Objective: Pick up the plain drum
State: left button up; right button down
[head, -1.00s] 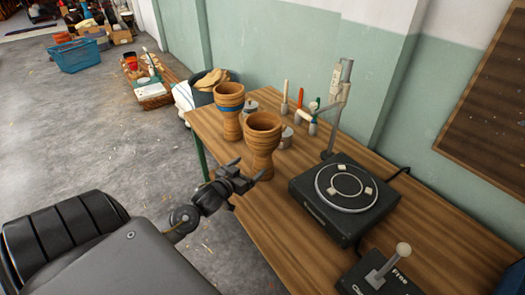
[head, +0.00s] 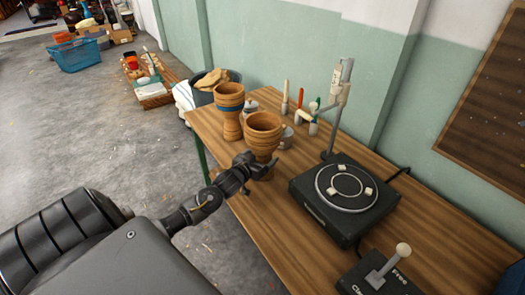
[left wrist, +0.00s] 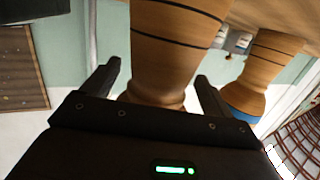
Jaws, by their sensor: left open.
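The plain drum (head: 263,130) is a brown wooden goblet drum standing upright near the table's left end, with no blue band. A second goblet drum with a blue band (head: 229,107) stands behind it to the left. My left gripper (head: 252,172) is open at the plain drum's lower part, on the near side. In the left wrist view the plain drum (left wrist: 172,55) shows between the two fingers (left wrist: 157,82), its narrow stem and thin dark lines visible. The blue-banded drum (left wrist: 268,65) is to the right there, outside the fingers. Contact cannot be told. My right gripper is not in view.
A black turntable device (head: 345,200) with an upright stand (head: 335,110) is right of the drums. A lever box (head: 385,275) is at the front right. Several small tools (head: 300,105) and metal tins stand behind the drums, near the wall.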

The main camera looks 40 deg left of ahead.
pick_arm(q)
jog(key=c, duration=1.4)
jog(key=shift+r, duration=0.1)
jog(key=shift+c, duration=0.5)
jog(key=shift+r, duration=0.1)
